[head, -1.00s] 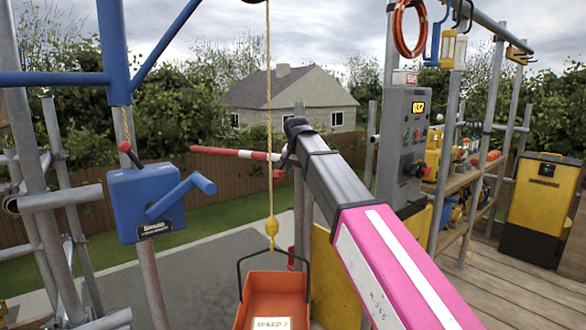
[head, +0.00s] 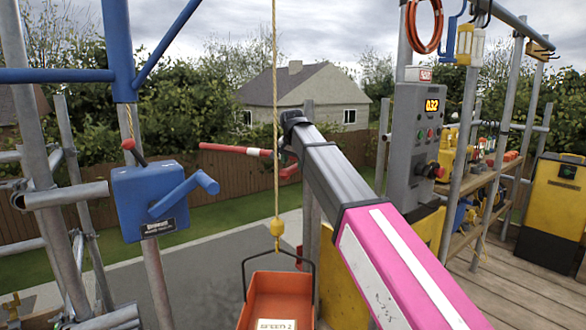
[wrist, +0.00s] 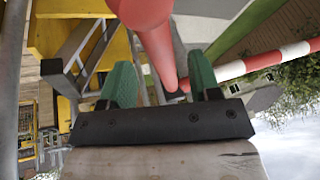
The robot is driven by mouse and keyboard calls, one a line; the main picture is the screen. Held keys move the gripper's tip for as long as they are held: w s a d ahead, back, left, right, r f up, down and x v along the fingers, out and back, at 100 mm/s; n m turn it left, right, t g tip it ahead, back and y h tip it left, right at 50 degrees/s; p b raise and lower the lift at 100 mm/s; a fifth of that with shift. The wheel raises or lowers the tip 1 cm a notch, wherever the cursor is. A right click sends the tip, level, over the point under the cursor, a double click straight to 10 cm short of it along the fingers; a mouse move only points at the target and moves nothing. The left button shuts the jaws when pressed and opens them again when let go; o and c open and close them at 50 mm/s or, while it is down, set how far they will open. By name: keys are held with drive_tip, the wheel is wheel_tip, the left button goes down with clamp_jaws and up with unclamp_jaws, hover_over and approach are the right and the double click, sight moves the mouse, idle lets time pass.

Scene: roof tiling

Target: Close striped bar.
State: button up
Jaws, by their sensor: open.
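The red-and-white striped bar (head: 236,150) stands out roughly level to the left of my arm's end in the head view. In the wrist view its striped length (wrist: 268,61) runs off to the upper right. My gripper (wrist: 162,84) has two green-padded fingers set wide apart. A red rounded piece (wrist: 160,45) reaches down between the fingers in the wrist view; I cannot tell whether it touches them. In the head view my gripper (head: 284,155) is small and dark beside the bar's right end, partly hidden by my arm.
An orange bucket (head: 272,297) hangs on a rope just left of my arm. A blue winch box (head: 150,200) with a handle is on the left scaffold pole. A grey control panel (head: 412,140) stands right of my arm. Wooden decking (head: 500,292) lies at right.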

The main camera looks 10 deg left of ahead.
sight(295, 167)
drive_tip(key=shift+x, duration=1.6)
clamp_jaws()
drive_tip(key=shift+s+d+n, duration=0.1)
drive_tip(key=shift+d+n, duration=0.2)
drive_tip(key=shift+d, duration=0.15)
drive_tip(key=w+d+n+g+y, duration=0.1)
drive_tip(key=w+d+n, duration=0.2)
drive_tip(key=d+n, duration=0.3)
drive_tip(key=w+d+n+g+y, duration=0.2)
drive_tip(key=d+n, duration=0.4)
drive_tip(key=d, duration=0.5)
drive_tip(key=shift+w+g+y, duration=0.3)
drive_tip(key=shift+w, duration=0.6)
